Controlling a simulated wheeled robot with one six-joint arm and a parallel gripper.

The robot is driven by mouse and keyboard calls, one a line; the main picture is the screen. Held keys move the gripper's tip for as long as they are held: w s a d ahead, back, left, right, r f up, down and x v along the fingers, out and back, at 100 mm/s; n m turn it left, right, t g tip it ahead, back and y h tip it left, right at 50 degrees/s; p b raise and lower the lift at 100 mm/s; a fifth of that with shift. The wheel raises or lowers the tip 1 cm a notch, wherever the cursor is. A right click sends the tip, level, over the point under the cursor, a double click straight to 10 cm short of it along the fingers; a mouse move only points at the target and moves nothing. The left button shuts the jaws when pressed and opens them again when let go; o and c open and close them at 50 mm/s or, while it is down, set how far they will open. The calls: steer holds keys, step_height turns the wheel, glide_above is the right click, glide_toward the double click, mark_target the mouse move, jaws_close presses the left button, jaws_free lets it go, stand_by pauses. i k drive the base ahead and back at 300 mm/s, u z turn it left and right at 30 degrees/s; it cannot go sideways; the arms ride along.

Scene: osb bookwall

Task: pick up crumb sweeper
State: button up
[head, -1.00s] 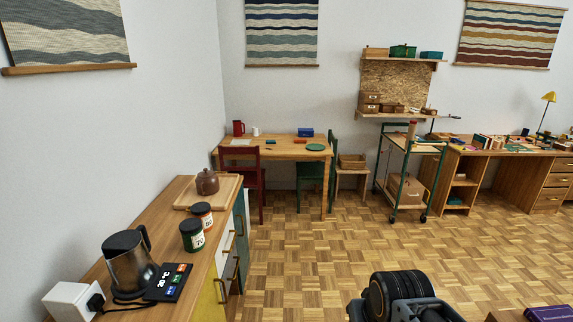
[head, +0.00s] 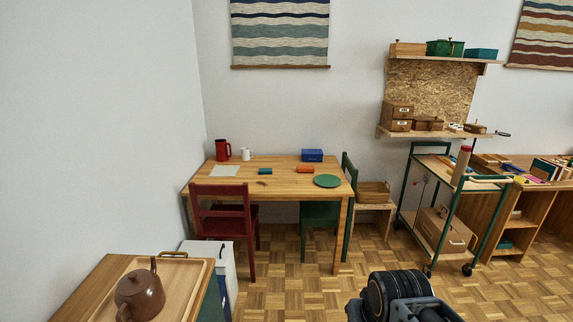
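I cannot tell for sure which thing is the crumb sweeper. Small candidates lie on the wooden table (head: 225,188) at the back: a flat teal piece (head: 265,171), an orange-red piece (head: 305,169) and a small dark piece (head: 262,183) near the front edge. They are too small to make out. A blue box (head: 312,155) stands behind them. Part of my own arm shows at the bottom right of the middle, well short of the table. My gripper is not in view.
The table also holds a red jug (head: 223,150), a white cup (head: 245,154) and a green plate (head: 327,181). A red chair (head: 225,213) and a green chair (head: 320,214) stand at it. A counter (head: 85,285) is front left, a green trolley (head: 424,240) right. Parquet between is free.

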mark_target(300, 170)
steer(key=i, duration=3.4)
steer(key=u, duration=0.35)
